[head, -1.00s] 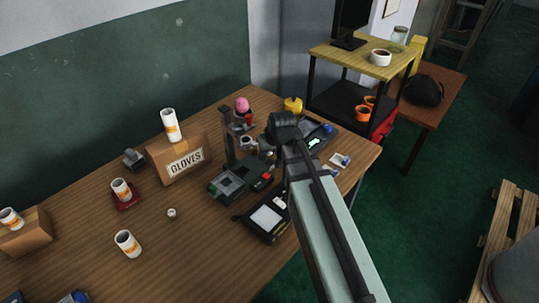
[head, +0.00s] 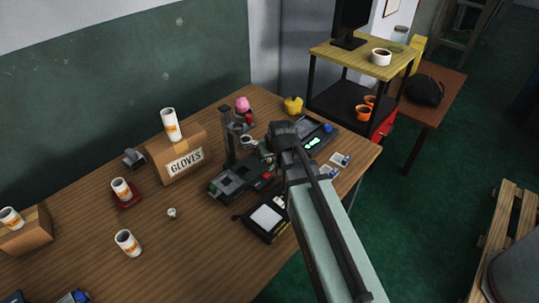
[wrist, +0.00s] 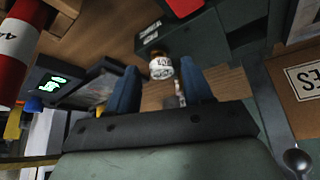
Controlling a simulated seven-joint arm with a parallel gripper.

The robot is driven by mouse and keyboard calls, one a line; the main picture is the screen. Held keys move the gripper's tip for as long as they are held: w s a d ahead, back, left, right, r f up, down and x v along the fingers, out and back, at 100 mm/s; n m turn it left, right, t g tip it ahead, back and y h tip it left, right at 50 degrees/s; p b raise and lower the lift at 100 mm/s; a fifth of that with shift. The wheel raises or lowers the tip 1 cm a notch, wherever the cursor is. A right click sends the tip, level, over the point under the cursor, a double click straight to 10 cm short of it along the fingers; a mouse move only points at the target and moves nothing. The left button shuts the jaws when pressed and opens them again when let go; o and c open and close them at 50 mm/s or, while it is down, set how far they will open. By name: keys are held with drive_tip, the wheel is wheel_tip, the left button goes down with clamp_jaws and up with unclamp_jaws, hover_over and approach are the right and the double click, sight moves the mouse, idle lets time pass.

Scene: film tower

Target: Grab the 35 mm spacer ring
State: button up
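I cannot read a 35 mm mark on anything. In the wrist view a small round piece with a white, dark-lettered label (wrist: 162,67) shows in the gap between my fingertips; I cannot tell whether it is the ring or whether a finger touches it. My gripper (wrist: 161,76) is open, its two blue fingers well apart. In the head view my wrist hides the fingers. A pale ring-like piece (head: 246,141) shows beside the dark upright column (head: 228,137), left of my wrist. A small white round piece (head: 171,212) lies alone on the table.
The column stands behind a dark device (head: 238,180). A gloves box (head: 178,158) is to its left. A black tray with a pale pad (head: 267,218) lies in front. A device with a green display (head: 313,141) is right of my wrist.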

drive_tip(key=v, duration=1.1)
drive_tip(key=shift+r, duration=0.25)
drive_tip(key=shift+o, duration=0.4)
drive_tip(key=shift+s+d+r, duration=0.1)
drive_tip(key=shift+s+r, duration=0.15)
drive_tip(key=shift+r, duration=0.05)
